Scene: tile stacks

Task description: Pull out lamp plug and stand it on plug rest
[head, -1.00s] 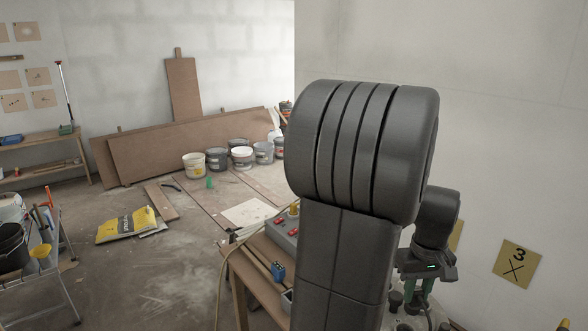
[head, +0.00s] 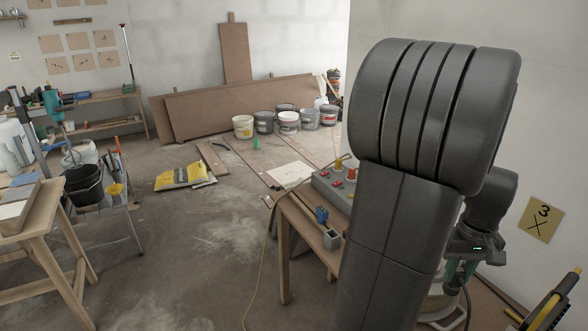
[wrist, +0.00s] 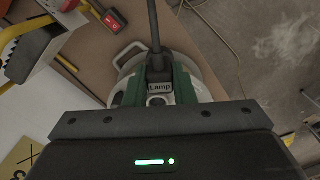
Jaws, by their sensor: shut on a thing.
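My gripper (wrist: 160,88) is shut on a plug labelled "Lamp" (wrist: 159,87) in the wrist view. A dark cable (wrist: 153,25) runs up from the plug. Green fingers flank the plug on both sides. A pale round object (wrist: 122,62) lies behind it; I cannot tell whether they touch. In the head view my gripper (head: 460,270) is at the lower right, partly behind my arm, and the plug is not clear there. I cannot make out the plug rest for certain.
A wooden bench (head: 295,222) carries a grey box with red switches (head: 335,185), a blue item (head: 321,215) and a small grey block (head: 331,239). A yellow-and-black object (head: 550,308) is at the lower right. Open floor (head: 215,240) lies left of the bench.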

